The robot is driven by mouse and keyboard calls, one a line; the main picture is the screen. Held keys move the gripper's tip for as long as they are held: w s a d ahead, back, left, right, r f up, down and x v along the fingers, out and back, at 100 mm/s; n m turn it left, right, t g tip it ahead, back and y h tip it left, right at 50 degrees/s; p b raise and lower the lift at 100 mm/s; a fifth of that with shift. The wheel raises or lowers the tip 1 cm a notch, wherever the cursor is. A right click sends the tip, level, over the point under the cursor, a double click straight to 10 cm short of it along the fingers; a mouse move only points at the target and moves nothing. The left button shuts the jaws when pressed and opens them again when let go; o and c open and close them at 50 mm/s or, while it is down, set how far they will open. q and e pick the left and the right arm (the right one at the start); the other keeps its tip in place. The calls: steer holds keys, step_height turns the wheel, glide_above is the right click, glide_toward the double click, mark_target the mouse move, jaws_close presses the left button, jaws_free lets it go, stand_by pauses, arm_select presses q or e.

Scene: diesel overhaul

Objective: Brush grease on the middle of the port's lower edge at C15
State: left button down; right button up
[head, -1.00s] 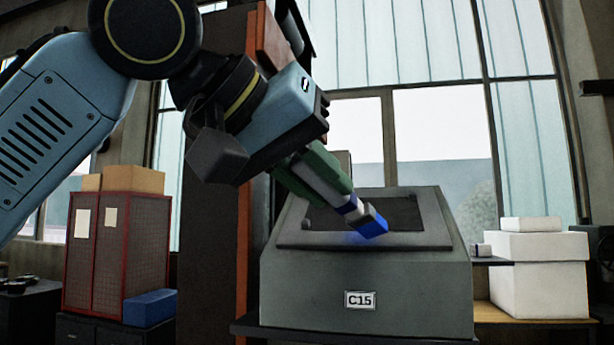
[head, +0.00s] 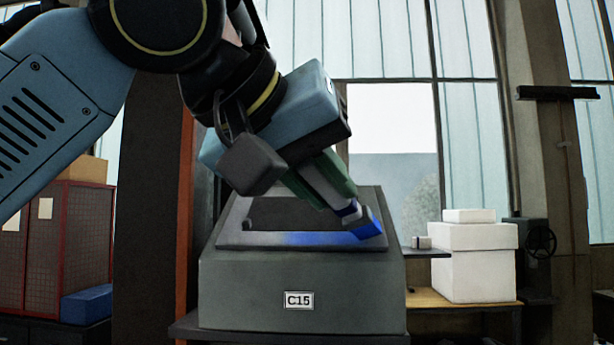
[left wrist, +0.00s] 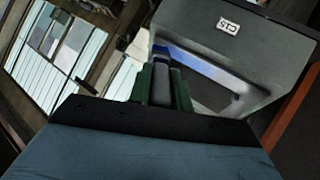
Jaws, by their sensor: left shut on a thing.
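The grey housing labelled C15 (head: 299,300) stands ahead, with a dark recessed port (head: 280,213) in its sloped top. My left gripper (head: 338,185) is shut on a brush with a blue tip (head: 368,229). The tip is at the right part of the port's lower edge (head: 240,241) and seems to touch it. A blue smear (head: 305,239) lies on that edge from about its middle toward the tip. In the left wrist view, the green fingers (left wrist: 162,80) grip the brush's grey handle and the smear (left wrist: 192,62) shows beyond. My right gripper is not in view.
White boxes (head: 473,270) stand on a wooden surface to the right, beside a small shelf with a little box (head: 422,243). A red mesh cabinet (head: 75,245) and a blue box (head: 87,304) are at the left. An orange-edged post (head: 185,255) rises beside the housing.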

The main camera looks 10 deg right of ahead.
arm_select(q)
steer(key=w+a, duration=0.2)
steer(key=a, duration=0.6)
steer(key=w+a+p, duration=0.1)
steer(key=w+a, duration=0.2)
steer(key=a, duration=0.5)
steer(key=shift+w+a, duration=0.15)
stand_by(1.2)
steer(key=s+a+r+p, duration=0.1)
steer(key=s+r, duration=0.2)
steer(key=r, duration=0.2)
steer(key=shift+s+p, duration=0.25)
steer(key=shift+p, duration=0.15)
stand_by(0.3)
steer(key=shift+s+a+r, duration=0.25)
steer(key=shift+s+r, duration=0.65)
steer(key=shift+r, duration=0.25)
